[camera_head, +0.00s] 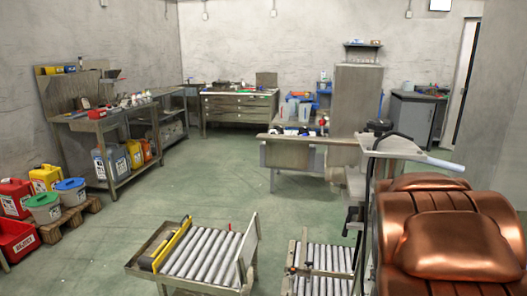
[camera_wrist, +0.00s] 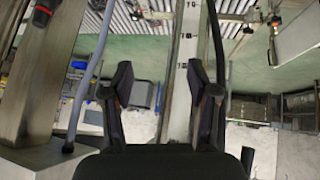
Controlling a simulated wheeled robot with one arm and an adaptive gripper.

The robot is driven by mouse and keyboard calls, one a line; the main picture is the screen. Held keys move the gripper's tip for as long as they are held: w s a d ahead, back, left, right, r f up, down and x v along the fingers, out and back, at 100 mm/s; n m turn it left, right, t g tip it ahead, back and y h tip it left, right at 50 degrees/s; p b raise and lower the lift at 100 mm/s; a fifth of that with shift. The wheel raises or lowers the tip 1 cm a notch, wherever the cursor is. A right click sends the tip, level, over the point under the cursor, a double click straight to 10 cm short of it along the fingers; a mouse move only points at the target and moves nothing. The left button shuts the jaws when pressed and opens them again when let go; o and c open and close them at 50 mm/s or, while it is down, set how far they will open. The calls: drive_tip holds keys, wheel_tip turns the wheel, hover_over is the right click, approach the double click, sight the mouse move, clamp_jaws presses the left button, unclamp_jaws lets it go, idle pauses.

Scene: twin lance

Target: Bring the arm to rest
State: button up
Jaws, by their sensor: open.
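My gripper (camera_wrist: 160,78) shows in the wrist view with its two dark fingers apart. Nothing is held between them. Behind the gap runs a pale upright strip with dark markings (camera_wrist: 186,40), and I cannot tell how far it is from the fingers. In the head view I cannot make out the gripper.
A roller conveyor (camera_head: 205,256) with a yellow edge stands in front, a second one (camera_head: 322,262) to its right. A workbench (camera_head: 112,120) lines the left wall, near buckets (camera_head: 45,207) and a red crate (camera_head: 16,238). Green floor (camera_head: 190,185) is clear in the middle.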

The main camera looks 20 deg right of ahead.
drive_tip(key=s+a+r+n+g+y+p, duration=0.2)
drive_tip(key=s+a+r, duration=0.3)
drive_tip(key=a, duration=0.5)
drive_tip(key=s+a+r+n+g+y+p, duration=0.2)
drive_tip(key=s+a+r+p, duration=0.3)
drive_tip(key=s+a, duration=0.3)
drive_tip(key=s+a+r+n+g+y+p, duration=0.2)
drive_tip(key=s+a+r, duration=0.3)
drive_tip(key=a, duration=0.7)
drive_tip(key=shift+s+a+n+g+p, duration=0.3)
drive_tip(key=shift+s+a+n+p, duration=0.15)
drive_tip(key=shift+s+p, duration=0.45)
drive_tip(key=shift+s, duration=0.1)
